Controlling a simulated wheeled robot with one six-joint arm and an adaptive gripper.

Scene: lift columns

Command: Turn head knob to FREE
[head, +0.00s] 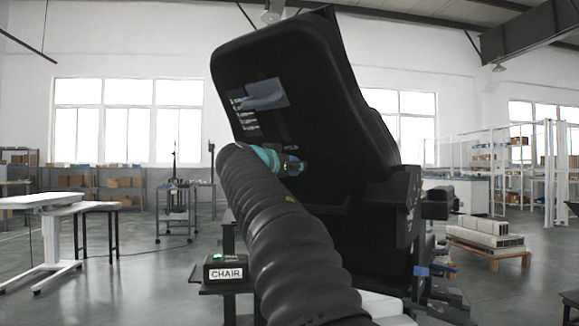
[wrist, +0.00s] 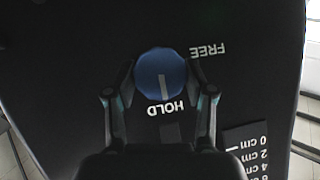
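The blue round head knob (wrist: 158,72) is on the black back of a tilted headrest panel (head: 290,85). Its white pointer line is toward the word HOLD (wrist: 165,107); the word FREE (wrist: 208,51) is printed to the right of the knob in the wrist view, where both words look upside down. My gripper (wrist: 160,80) is at the panel with one finger on each side of the knob. The fingers look open, with narrow gaps at the knob's edges. In the head view my gripper (head: 293,165) largely covers the knob.
A printed cm scale (wrist: 245,145) is on the panel at lower right in the wrist view. A box labelled CHAIR (head: 226,273) with a green light stands below my arm. A white table (head: 52,200) is at left, and loaded pallets (head: 487,236) are at right.

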